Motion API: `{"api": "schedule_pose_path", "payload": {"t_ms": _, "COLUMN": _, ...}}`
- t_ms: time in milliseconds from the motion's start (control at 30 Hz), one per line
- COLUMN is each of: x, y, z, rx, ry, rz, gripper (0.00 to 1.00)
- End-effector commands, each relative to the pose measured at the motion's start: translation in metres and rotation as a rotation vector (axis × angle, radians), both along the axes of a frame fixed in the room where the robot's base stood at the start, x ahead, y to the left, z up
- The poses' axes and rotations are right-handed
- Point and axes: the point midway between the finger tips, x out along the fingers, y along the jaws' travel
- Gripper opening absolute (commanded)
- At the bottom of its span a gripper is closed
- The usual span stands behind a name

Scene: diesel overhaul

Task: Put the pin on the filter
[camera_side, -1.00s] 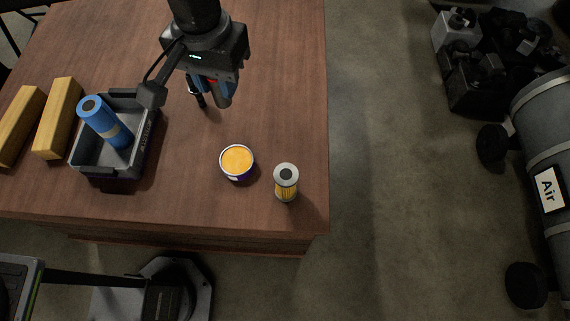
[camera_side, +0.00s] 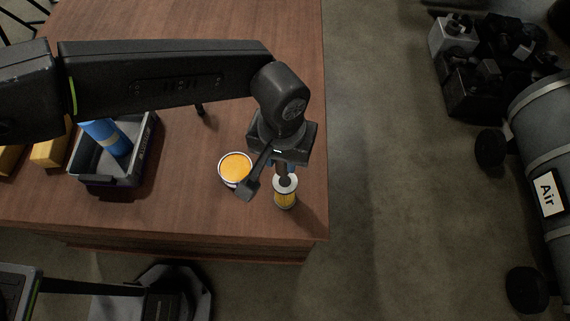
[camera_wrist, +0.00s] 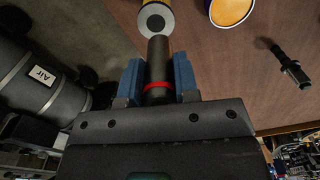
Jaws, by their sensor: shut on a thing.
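My gripper (camera_wrist: 158,80) is shut on a dark cylindrical pin with a red band (camera_wrist: 158,60), held between its blue fingers. The yellow filter (camera_side: 285,199) stands upright near the table's front right corner, with a grey top and a dark centre hole. In the wrist view the filter (camera_wrist: 157,21) lies just beyond the pin's far end, which overlaps the edge of its top. In the side view my gripper is above the filter. I cannot tell whether the pin touches it.
An orange-topped round tin (camera_side: 236,168) stands just left of the filter. A dark tray (camera_side: 112,181) holds a blue cylinder (camera_side: 107,137). Yellow blocks (camera_side: 50,152) lie left of it. A small black part (camera_wrist: 287,64) is on the table (camera_side: 190,205). The table's right edge is close.

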Motion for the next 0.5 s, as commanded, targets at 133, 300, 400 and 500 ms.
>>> {"api": "schedule_pose_path", "payload": {"t_ms": 133, "x": -0.003, "y": -0.006, "z": -0.005, "rx": -0.001, "ry": -0.001, "rz": 0.001, "gripper": 0.0}}
{"api": "schedule_pose_path", "payload": {"t_ms": 300, "x": -0.003, "y": -0.005, "z": -0.025, "rx": 0.001, "ry": 0.001, "rz": 0.001, "gripper": 0.0}}
{"api": "schedule_pose_path", "payload": {"t_ms": 400, "x": -0.003, "y": -0.005, "z": -0.039, "rx": 0.0, "ry": 0.001, "rz": 0.001, "gripper": 0.0}}
{"api": "schedule_pose_path", "payload": {"t_ms": 500, "x": -0.002, "y": -0.005, "z": -0.043, "rx": -0.002, "ry": -0.001, "rz": 0.001, "gripper": 0.0}}
